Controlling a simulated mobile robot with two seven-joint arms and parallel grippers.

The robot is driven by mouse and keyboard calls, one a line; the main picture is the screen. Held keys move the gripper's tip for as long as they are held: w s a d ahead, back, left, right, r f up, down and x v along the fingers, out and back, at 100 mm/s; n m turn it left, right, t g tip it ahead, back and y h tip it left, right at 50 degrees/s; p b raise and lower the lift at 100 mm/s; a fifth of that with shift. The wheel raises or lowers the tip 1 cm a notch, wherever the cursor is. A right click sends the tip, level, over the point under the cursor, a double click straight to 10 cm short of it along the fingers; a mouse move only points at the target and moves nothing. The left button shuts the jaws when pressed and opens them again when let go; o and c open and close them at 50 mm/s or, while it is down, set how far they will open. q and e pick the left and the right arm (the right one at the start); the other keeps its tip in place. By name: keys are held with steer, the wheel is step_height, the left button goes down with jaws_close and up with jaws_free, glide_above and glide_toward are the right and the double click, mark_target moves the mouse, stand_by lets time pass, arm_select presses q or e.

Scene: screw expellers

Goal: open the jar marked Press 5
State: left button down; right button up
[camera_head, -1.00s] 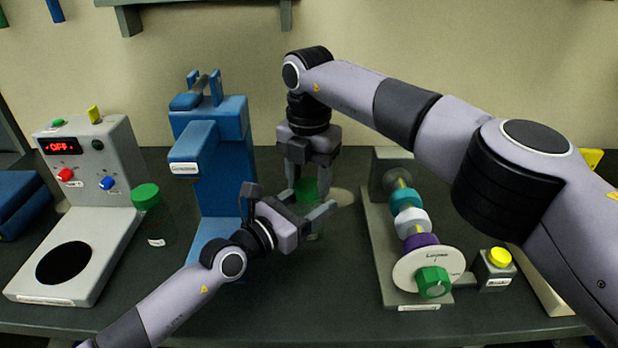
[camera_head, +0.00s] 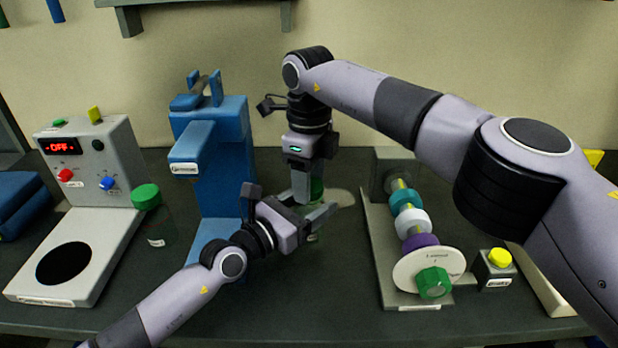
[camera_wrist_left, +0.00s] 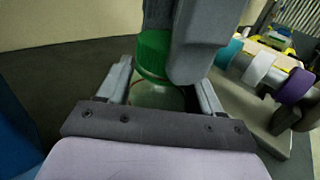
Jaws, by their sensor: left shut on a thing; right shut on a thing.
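A clear jar (camera_head: 314,237) with a green lid (camera_head: 317,187) stands upright on the dark table at the middle; its label cannot be read. My left gripper (camera_head: 312,206) is shut around the jar's body from the left front. The jar's glass (camera_wrist_left: 158,95) and green lid (camera_wrist_left: 153,50) show between the left fingers in the left wrist view. My right gripper (camera_head: 309,188) points straight down and is shut on the green lid, hiding part of it. I cannot tell whether the lid is loose.
A second green-lidded jar (camera_head: 147,197) stands left, between a grey hot-plate device (camera_head: 100,240) and a blue press (camera_head: 210,160). A ringed roller device (camera_head: 410,225) and a yellow button box (camera_head: 497,262) stand right. The front middle table is clear.

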steer(key=n, duration=0.4)
steer(key=shift+n, duration=0.4)
steer(key=n, duration=0.4)
steer(key=shift+n, duration=0.3)
steer(key=n, duration=0.4)
steer(key=shift+r+n, duration=0.1)
steer(key=shift+n, duration=0.2)
steer(key=n, duration=0.4)
steer(key=shift+r, duration=0.15)
steer(key=shift+r, duration=0.95)
